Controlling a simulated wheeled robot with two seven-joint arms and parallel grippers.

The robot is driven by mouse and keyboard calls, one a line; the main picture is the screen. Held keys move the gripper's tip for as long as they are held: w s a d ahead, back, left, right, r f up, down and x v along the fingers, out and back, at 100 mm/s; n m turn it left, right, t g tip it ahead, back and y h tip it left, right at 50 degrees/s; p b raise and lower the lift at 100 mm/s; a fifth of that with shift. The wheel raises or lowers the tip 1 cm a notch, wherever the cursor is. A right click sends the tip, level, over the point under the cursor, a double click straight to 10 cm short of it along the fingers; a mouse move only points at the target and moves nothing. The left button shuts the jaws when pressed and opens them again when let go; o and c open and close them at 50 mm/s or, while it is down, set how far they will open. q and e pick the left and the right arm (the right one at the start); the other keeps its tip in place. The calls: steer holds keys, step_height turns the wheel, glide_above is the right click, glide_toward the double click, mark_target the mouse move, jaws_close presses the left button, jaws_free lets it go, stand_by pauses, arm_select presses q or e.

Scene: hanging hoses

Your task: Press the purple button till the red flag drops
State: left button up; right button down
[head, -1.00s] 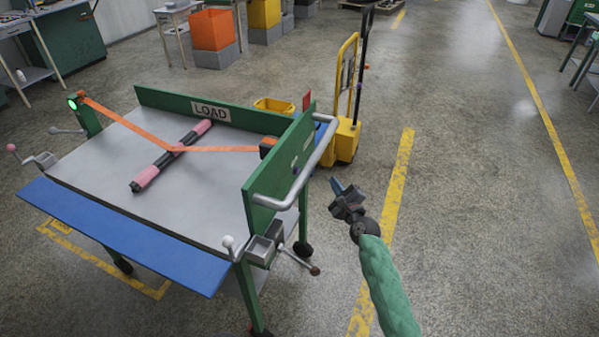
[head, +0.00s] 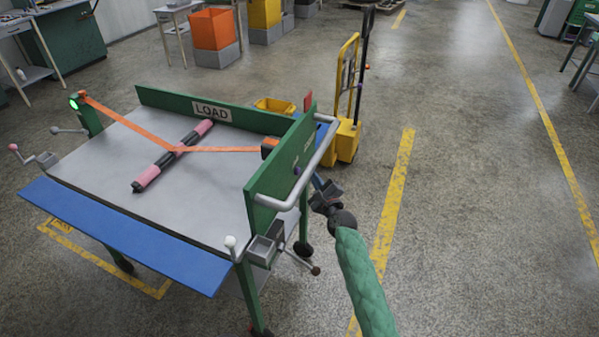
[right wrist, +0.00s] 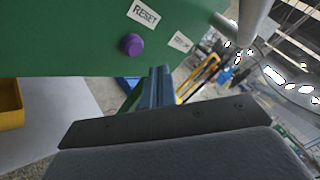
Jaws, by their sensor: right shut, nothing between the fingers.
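The purple button (right wrist: 132,44) sits on a green panel (right wrist: 60,40) beneath a RESET label (right wrist: 143,14) in the right wrist view. It also shows small on the cart's right end panel in the head view (head: 296,170). A red flag (head: 307,99) stands up at the far end of that panel. My right gripper (head: 316,181) is shut and empty, close to the outer side of the panel near the handle rail. In the wrist view its fingertips (right wrist: 159,72) are below and right of the button, apart from it. My left gripper is out of view.
A bent silver handle rail (head: 325,150) runs along the panel's outer side, near my gripper. An orange strap (head: 225,149) crosses a pink and black roll (head: 160,166) on the cart top. A yellow hand truck (head: 347,137) stands behind. The floor to the right is clear.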

steer(key=shift+w+a, duration=0.3)
steer(key=shift+a, duration=0.65)
steer(key=shift+a, duration=0.1)
stand_by(1.4)
steer(key=shift+w+a, duration=0.1)
steer(key=shift+a, duration=0.25)
steer(key=shift+w+a, duration=0.15)
steer(key=shift+a, duration=0.3)
stand_by(1.6)
steer(key=shift+d, duration=0.1)
steer(key=shift+s+d, duration=0.3)
steer(key=shift+d, duration=0.45)
steer(key=shift+s+d, duration=0.25)
steer(key=shift+d, duration=0.55)
steer(key=shift+s+d, duration=0.25)
steer(key=shift+d, duration=0.6)
steer(key=shift+s+d, duration=0.25)
steer(key=shift+d, duration=0.55)
